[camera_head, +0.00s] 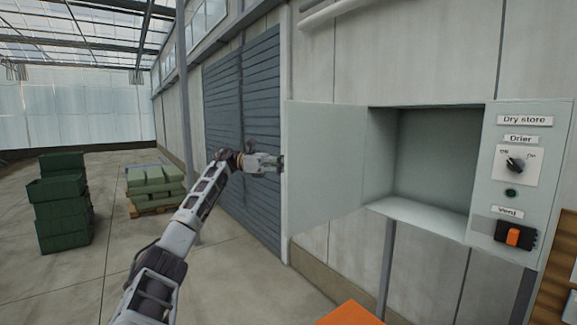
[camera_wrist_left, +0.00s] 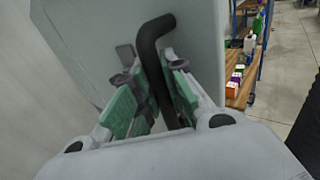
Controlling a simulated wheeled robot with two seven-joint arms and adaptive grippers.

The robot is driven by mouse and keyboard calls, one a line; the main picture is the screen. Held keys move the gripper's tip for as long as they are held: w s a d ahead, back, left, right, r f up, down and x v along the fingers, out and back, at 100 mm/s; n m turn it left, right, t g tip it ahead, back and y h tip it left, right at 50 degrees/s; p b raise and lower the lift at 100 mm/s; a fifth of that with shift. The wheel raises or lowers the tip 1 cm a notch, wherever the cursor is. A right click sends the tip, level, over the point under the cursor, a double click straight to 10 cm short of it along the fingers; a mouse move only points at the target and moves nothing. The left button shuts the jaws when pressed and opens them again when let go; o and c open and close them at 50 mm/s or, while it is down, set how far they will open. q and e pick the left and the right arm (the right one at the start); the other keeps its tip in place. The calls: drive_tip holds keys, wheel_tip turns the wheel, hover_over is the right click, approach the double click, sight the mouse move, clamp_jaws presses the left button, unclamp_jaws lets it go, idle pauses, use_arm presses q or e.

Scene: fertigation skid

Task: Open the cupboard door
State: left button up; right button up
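The grey cupboard (camera_head: 427,205) on the wall stands open. Its door (camera_head: 322,165) is swung far out to the left, and the empty inside shows. My left gripper (camera_head: 279,163) is at the free edge of the door. In the left wrist view, the dark bent door handle (camera_wrist_left: 153,50) runs between the green finger pads of my left gripper (camera_wrist_left: 162,95), which is shut on it. The door panel (camera_wrist_left: 95,35) shows behind the handle. My right gripper is not in view.
A control panel with a Drier knob (camera_head: 515,164) and an orange Vent switch (camera_head: 513,236) is right of the opening. Dark green crates (camera_head: 60,200) and a loaded pallet (camera_head: 155,188) stand at the left. An orange surface (camera_head: 348,315) is at the bottom. Shelves (camera_wrist_left: 240,85) show in the wrist view.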

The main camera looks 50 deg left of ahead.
use_arm(q)
drive_tip(key=o, duration=0.5)
drive_tip(key=shift+s+a, duration=0.1)
drive_tip(key=shift+c, duration=0.2)
drive_tip(key=v, duration=1.2)
idle(0.8)
